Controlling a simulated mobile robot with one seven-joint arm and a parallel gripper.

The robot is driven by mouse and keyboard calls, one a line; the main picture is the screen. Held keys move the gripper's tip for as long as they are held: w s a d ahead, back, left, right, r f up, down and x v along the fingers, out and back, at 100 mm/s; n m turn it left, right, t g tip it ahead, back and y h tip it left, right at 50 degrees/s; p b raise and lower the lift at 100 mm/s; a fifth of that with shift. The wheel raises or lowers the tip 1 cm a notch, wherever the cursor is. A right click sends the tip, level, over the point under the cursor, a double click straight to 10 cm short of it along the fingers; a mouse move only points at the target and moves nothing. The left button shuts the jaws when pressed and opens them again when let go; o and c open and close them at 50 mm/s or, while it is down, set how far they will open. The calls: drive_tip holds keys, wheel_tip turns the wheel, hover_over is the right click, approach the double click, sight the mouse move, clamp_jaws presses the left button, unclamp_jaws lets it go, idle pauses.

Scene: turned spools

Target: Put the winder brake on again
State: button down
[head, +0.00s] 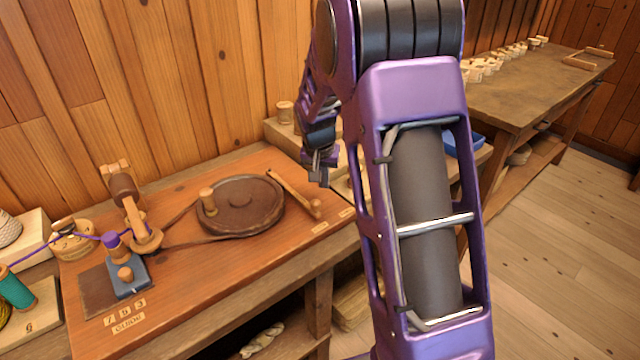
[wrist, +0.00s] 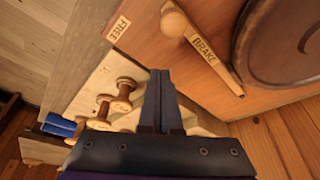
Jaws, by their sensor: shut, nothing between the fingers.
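The wooden brake lever (head: 295,194) lies on the winder's bench, to the right of the brown wheel (head: 240,206). The FREE label (wrist: 118,28) is farther out, away from the wheel. I cannot tell whether the lever touches the wheel's rim. My gripper (head: 319,180) is shut and empty, near the bench's right edge. In the wrist view its closed fingertips (wrist: 160,74) are apart from the lever.
In the wrist view several wooden spools (wrist: 123,88) stand beyond the bench edge, near a blue object (wrist: 60,125). At left a blue block (head: 128,283) and purple thread sit by the upright winder head (head: 125,190). A long worktable (head: 520,90) stands at back right.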

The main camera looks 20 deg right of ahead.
drive_tip(key=p+v, duration=0.1)
drive_tip(key=v, duration=0.8)
drive_tip(key=shift+a+r, duration=0.25)
drive_tip(key=shift+a, duration=0.2)
drive_tip(key=shift+s, duration=0.15)
